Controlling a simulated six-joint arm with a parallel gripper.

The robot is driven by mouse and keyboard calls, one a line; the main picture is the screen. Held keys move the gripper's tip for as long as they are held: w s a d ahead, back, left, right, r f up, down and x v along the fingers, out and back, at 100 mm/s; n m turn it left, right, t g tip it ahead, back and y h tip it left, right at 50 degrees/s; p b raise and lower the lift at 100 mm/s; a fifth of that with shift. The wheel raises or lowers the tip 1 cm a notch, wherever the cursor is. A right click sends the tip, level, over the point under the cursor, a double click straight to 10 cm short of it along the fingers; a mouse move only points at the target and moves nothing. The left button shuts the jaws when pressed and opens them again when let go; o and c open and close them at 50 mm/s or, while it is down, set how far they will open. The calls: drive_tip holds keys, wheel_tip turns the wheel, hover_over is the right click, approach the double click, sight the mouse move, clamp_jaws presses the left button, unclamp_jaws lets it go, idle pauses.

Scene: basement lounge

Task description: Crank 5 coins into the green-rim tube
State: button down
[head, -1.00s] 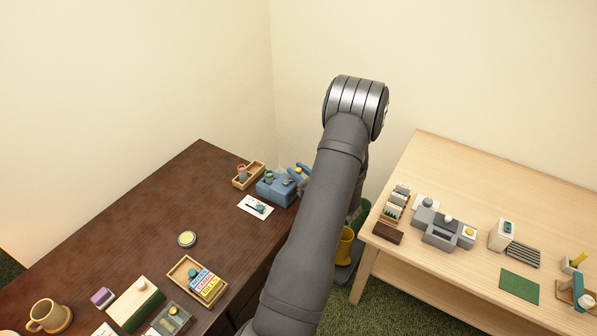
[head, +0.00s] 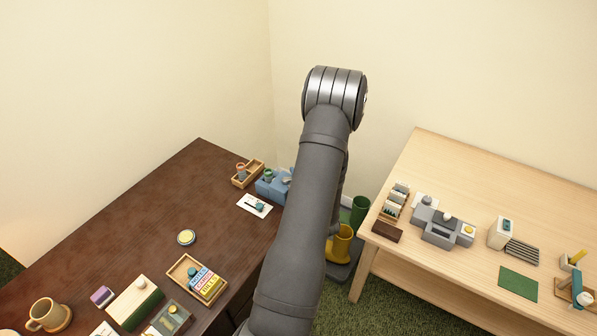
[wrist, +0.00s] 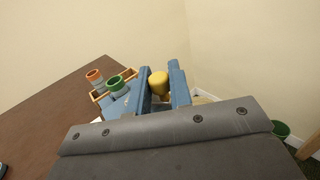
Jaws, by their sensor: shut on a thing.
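The blue coin device (head: 266,188) stands at the far right corner of the dark desk, partly hidden by my arm in the head view. The green-rim tube (wrist: 115,83) stands upright at the device, left of my gripper. An orange-rim tube (wrist: 94,76) stands beside it, at the wooden tray (wrist: 129,74). My gripper (wrist: 161,88) has its blue fingers closed around a yellow knob (wrist: 159,81), which appears to be the crank handle. In the head view the gripper is hidden behind my arm. I cannot see any coins or the tube's contents.
A white card (head: 248,203) lies in front of the device. A round yellow-topped tin (head: 187,237), a tray of labelled blocks (head: 183,270) and a mug (head: 50,315) are nearer on the desk. Boots (head: 342,243) stand between the desk and the pale table (head: 460,165).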

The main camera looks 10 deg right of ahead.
drive_tip(key=shift+s+a+m+h, duration=0.1)
drive_tip(key=shift+s+m+h, duration=0.2)
drive_tip(key=shift+m+h, duration=0.75)
drive_tip(key=shift+h, duration=0.55)
drive_tip(key=c, duration=1.4)
unclamp_jaws()
drive_tip(key=shift+o, duration=0.2)
drive_tip(key=shift+s, duration=0.1)
drive_tip(key=s, duration=1.7)
drive_tip(key=shift+s+a, duration=0.15)
drive_tip(key=shift+a, duration=0.2)
